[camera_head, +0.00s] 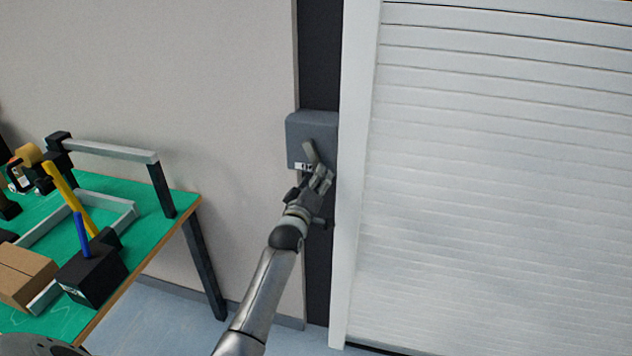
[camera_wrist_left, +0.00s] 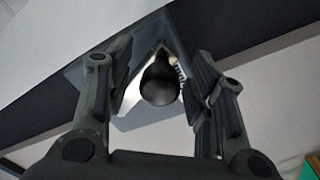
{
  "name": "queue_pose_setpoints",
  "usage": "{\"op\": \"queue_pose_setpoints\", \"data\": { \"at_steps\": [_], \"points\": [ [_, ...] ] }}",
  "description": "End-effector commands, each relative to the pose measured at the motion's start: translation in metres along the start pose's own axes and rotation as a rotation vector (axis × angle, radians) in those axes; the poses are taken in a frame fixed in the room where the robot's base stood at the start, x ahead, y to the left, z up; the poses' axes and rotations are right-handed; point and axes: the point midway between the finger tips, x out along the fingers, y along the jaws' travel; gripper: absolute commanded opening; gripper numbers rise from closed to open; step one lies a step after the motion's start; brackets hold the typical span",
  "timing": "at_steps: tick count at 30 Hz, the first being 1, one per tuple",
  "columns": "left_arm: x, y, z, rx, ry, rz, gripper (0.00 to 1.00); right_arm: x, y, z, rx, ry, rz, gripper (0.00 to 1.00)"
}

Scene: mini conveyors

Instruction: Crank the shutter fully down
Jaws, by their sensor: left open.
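The white slatted shutter (camera_head: 500,180) fills the right of the head view. Its slats run down to near the picture's lower edge. The grey crank box (camera_head: 312,128) sits on a dark post left of the shutter. A light crank arm (camera_head: 311,153) shows on its front, partly behind my left gripper (camera_head: 318,178). In the left wrist view, a dark round crank knob (camera_wrist_left: 160,82) lies between the fingers of my left gripper (camera_wrist_left: 160,72). The fingers are open, with gaps visible on both sides of the knob. My right gripper is out of view.
A green-topped table (camera_head: 165,200) stands at the left with a cardboard box (camera_head: 24,275), a black block (camera_head: 92,275) and a grey metal frame on it. A pale frame post (camera_head: 354,180) borders the shutter. Blue floor is clear beyond the table.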

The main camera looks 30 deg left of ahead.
Motion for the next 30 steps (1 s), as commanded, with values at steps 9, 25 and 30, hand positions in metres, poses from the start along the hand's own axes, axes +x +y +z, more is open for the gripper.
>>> {"op": "queue_pose_setpoints", "data": {
  "at_steps": [9, 25, 30],
  "points": [
    [-0.011, -0.001, 0.0, 0.0, 0.0, 0.0, 0.49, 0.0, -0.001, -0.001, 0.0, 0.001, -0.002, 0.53],
    [-0.096, -0.001, 0.001, 0.0, -0.001, -0.001, 0.49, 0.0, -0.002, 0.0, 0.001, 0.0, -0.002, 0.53],
    [-0.114, 0.0, 0.001, 0.001, 0.0, 0.0, 0.49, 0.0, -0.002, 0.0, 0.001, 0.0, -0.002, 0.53]
  ]
}}
